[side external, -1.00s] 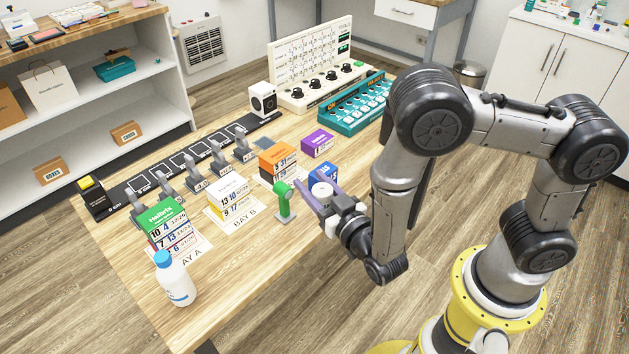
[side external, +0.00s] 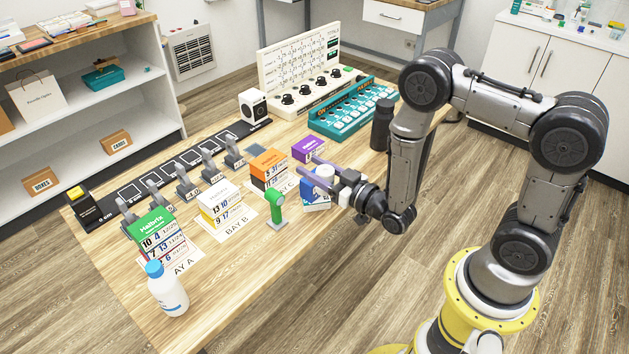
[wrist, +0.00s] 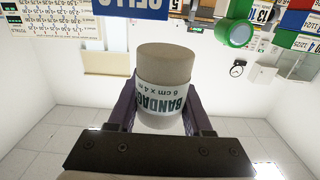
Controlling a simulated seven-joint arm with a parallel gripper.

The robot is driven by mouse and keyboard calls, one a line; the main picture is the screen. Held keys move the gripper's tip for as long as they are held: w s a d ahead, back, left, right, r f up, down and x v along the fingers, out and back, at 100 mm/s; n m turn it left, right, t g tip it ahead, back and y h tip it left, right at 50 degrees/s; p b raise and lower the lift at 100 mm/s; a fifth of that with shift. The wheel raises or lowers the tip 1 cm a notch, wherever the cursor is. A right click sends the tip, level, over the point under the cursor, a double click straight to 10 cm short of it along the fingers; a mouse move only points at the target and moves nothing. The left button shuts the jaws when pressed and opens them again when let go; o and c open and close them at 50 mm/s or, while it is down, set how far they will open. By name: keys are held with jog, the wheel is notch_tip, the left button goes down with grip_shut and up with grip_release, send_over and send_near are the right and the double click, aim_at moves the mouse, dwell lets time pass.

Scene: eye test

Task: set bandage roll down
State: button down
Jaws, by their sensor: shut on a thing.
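The bandage roll (side external: 325,171) is a short pale cylinder held between the purple fingers of my gripper (side external: 320,178). The wrist view shows the roll (wrist: 165,70) upright in the picture, beige with a white label reading "BANDAG" and "6 cm x 4 m". The fingers of my gripper (wrist: 163,108) close on both its sides. I cannot tell how high the roll is above the tabletop.
A green-topped stand (side external: 277,207) is just left of my gripper. A teal switch panel (side external: 350,108) is farther back. The near table strip is clear right of a white bottle (side external: 167,288).

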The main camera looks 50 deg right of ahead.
jog(key=s+f, duration=0.4)
jog(key=shift+f, duration=0.4)
jog(key=shift+d+f, duration=0.1)
jog(key=s+a+r+h, duration=0.1)
jog(key=a+r, duration=0.2)
jog(key=a, duration=0.4)
jog(key=s+a+r+m, duration=0.1)
jog(key=a+r, duration=0.3)
jog(key=a, duration=0.4)
jog(key=shift+s+r+h, duration=0.3)
jog(key=shift+s+h, duration=0.1)
jog(key=shift+s, duration=0.05)
jog(key=shift+a, duration=0.1)
